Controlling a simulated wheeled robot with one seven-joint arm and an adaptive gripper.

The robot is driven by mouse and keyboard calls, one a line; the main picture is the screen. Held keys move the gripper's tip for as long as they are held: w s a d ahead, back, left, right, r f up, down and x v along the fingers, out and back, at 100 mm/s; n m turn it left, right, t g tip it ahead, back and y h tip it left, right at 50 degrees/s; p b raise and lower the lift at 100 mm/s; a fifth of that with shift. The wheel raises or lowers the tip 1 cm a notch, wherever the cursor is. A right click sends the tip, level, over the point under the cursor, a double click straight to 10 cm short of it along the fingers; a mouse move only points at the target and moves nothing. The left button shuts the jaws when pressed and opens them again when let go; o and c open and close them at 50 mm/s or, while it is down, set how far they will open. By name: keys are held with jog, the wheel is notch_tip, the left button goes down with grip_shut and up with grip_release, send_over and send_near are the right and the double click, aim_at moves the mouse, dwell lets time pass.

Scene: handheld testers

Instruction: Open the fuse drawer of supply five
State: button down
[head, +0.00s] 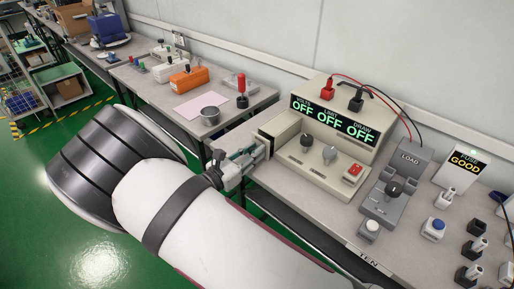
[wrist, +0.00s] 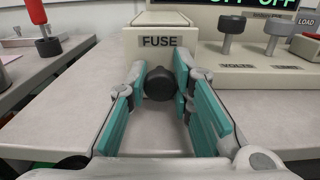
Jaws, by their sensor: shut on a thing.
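The supply (head: 316,140) is a cream bench unit with a display reading OFF three times. At its left end is the fuse drawer (wrist: 160,30), a cream box front labelled FUSE. A round black knob (wrist: 158,84) is on that front. My gripper (wrist: 163,86) has its teal-padded fingers on either side of the knob and is shut on it. In the head view my gripper (head: 248,158) is at the supply's left end, where it hides the knob. How far the drawer stands out is hard to tell. No number five is readable on the supply.
A grey load box (head: 392,185) stands right of the supply, and beyond it a fuse tester (head: 463,163) reading GOOD. The bench edge carries the label TEN (head: 368,258). Green floor lies in front.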

jog(key=v, duration=0.5)
jog(key=shift+p, duration=0.4)
jog(key=c, duration=1.4)
grip_release()
jog(key=shift+a, duration=0.1)
jog(key=v, duration=1.2)
jog(key=shift+s, duration=0.1)
